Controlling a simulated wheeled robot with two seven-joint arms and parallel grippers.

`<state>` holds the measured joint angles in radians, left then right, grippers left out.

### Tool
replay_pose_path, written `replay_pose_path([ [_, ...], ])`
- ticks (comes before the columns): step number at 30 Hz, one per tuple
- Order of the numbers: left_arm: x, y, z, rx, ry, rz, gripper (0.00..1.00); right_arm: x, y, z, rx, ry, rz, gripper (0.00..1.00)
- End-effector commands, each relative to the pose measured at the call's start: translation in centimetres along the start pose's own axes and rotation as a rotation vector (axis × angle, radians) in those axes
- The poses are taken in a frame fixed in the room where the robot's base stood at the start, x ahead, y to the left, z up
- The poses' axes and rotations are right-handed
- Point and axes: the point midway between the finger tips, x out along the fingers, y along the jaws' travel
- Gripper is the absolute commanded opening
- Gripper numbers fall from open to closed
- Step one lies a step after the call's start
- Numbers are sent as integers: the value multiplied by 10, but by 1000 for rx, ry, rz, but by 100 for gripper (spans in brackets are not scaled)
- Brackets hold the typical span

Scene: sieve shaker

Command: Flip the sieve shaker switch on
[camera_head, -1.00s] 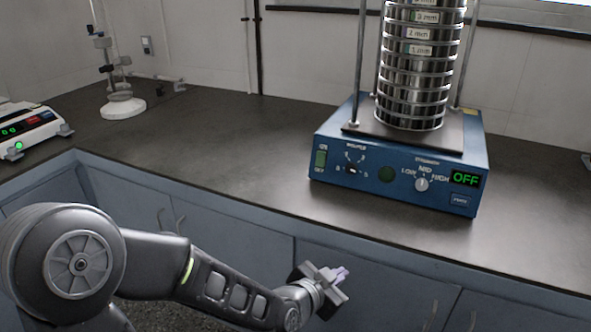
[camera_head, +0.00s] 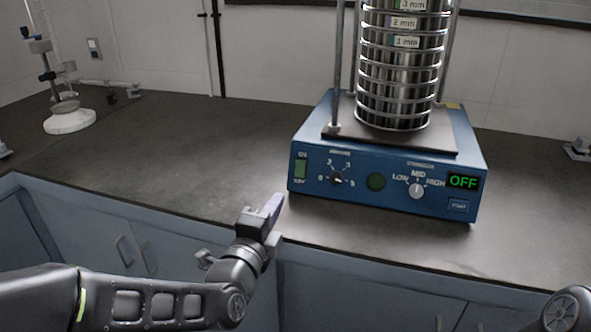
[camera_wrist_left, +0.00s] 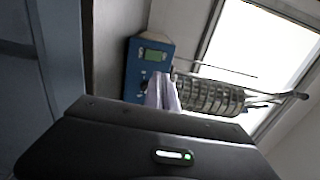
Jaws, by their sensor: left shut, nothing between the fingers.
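The sieve shaker (camera_head: 390,203) is a blue box on the dark bench with a stack of steel sieves (camera_head: 400,80) on top. Its green rocker switch (camera_head: 300,169) sits at the left end of the front panel. The panel display (camera_head: 463,181) reads OFF in green. My left gripper (camera_head: 272,207) is shut and empty, in front of the bench edge, below and left of the switch and apart from it. In the left wrist view the shaker (camera_wrist_left: 133,84) appears turned sideways beyond the shut fingers (camera_wrist_left: 163,92). My right gripper is not in view.
The bench top (camera_head: 200,150) left of the shaker is clear. A stand with a white base (camera_head: 70,120) is at the back left. Blue cabinets (camera_head: 330,290) lie under the bench's front edge. Part of my other arm shows at the lower right.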

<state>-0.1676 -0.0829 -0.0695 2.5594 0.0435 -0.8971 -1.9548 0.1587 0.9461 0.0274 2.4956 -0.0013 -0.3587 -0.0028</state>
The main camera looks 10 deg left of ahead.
Motion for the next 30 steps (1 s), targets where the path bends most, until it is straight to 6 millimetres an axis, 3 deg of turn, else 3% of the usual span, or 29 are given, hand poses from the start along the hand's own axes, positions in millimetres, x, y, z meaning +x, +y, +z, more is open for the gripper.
replay_pose_path([
  [5,5,0,0,-1,0,1,0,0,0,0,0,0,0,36],
  [11,26,1,0,-1,0,1,0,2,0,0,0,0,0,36],
  [24,111,1,0,-1,0,1,0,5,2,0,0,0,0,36],
  [30,134,1,0,-1,0,1,0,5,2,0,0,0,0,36],
])
